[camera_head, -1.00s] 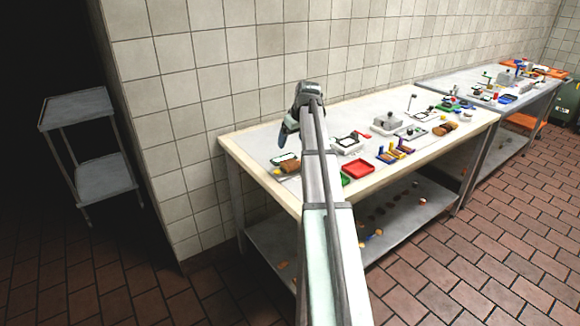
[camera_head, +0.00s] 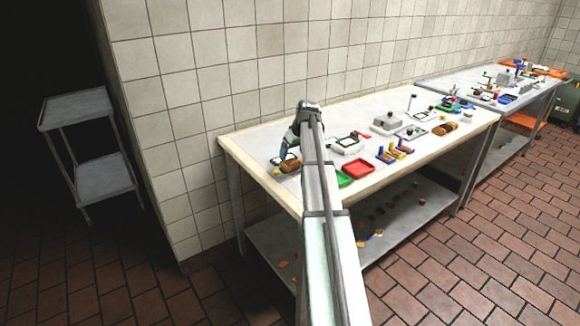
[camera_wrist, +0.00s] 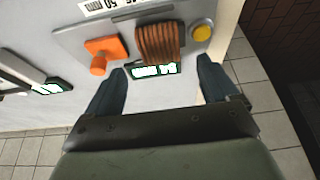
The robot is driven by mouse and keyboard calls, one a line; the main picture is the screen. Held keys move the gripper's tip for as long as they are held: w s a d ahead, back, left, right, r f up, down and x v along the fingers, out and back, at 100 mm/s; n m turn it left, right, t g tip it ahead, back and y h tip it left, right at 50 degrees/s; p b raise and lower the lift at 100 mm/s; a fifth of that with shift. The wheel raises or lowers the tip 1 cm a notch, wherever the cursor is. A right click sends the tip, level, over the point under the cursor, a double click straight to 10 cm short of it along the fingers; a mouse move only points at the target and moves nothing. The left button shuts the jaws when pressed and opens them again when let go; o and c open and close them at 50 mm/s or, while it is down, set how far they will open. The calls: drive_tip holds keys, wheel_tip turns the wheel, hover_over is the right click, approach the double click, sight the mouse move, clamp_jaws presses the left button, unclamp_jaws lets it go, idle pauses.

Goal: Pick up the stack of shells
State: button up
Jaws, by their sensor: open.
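The stack of shells (camera_wrist: 158,43) is a brown, ribbed row on a grey fixture (camera_wrist: 72,36) in the wrist view. It also shows as a small brown shape (camera_head: 292,167) near the table's left end in the head view. My gripper (camera_wrist: 161,67) is open, its two dark fingers spread to the left and right of the stack's near end. The fingertips look apart from the shells, and nothing is held. In the head view, my gripper (camera_head: 284,156) is low over the table, close above or beside the stack; the exact gap cannot be told.
An orange knobbed block (camera_wrist: 103,52) is left of the stack and a yellow button (camera_wrist: 202,32) right. A white, green-edged label (camera_wrist: 155,71) lies before it. Red (camera_head: 358,169) and green (camera_head: 356,178) trays and several devices stand farther right on the table.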

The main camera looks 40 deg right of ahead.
sight(290, 162)
drive_tip(key=shift+x, duration=2.5)
drive_tip(key=shift+s, duration=0.2)
drive_tip(key=c, duration=1.1)
